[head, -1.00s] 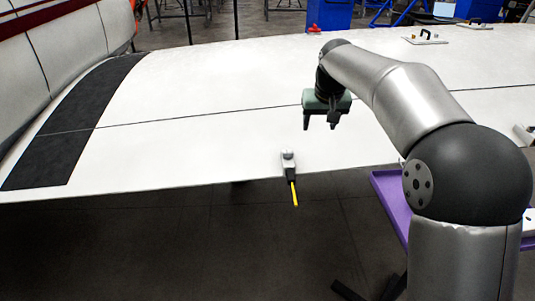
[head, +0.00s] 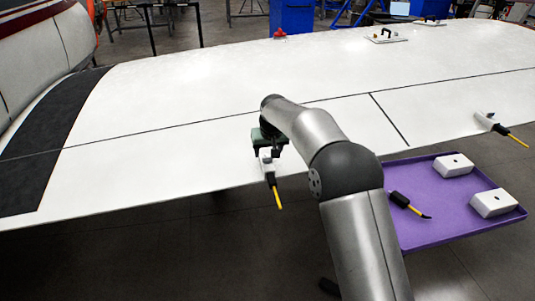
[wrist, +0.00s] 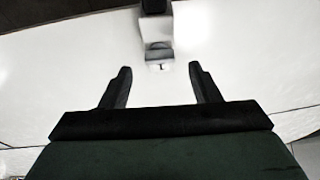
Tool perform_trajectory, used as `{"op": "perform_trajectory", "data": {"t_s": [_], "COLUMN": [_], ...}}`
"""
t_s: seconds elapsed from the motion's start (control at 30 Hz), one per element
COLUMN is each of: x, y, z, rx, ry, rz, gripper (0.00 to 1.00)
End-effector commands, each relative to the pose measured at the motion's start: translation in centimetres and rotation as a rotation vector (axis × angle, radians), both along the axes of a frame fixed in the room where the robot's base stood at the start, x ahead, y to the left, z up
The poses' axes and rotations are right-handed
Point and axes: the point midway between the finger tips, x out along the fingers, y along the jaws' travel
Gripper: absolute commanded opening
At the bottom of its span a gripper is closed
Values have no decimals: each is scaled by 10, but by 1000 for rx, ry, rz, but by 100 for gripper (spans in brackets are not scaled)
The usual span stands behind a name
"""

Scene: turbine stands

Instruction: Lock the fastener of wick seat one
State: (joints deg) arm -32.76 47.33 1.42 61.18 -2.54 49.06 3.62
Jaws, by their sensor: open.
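A light-grey wick seat (head: 267,164) sits on the front edge of the white wing (head: 200,130), with a dark holder and a yellow wick (head: 278,200) sticking out past the edge. My gripper (head: 270,150) is right over or just behind this seat and partly hides it. In the wrist view the seat (wrist: 157,28) is straight ahead, with a grey fastener part (wrist: 159,52) at its near end. My gripper (wrist: 160,70) is open and empty, its two fingers apart, with the fastener just beyond the tips. I cannot tell whether the fastener is locked.
A second seat (head: 487,121) with a yellow-tipped wick is on the wing edge at the right. A purple tray (head: 430,228) below holds two white boxes (head: 493,203) and a black-and-yellow wick (head: 406,202). Handled plates (head: 387,37) lie farther back. The wing around the gripper is clear.

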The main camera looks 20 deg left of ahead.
Motion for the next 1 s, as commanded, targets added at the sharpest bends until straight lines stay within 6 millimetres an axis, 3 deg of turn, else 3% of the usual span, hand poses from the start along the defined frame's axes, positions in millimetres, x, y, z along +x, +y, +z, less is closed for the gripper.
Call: {"op": "perform_trajectory", "data": {"t_s": [0.2,0.57,0.73,1.0], "x": [9,11,11,10], "y": [5,6,6,6], "z": [-24,-30,-29,-29], "rx": [-1,1,1,0], "ry": [1,-1,-1,0], "rz": [0,0,0,-12], "gripper": [56,56,15,12]}}
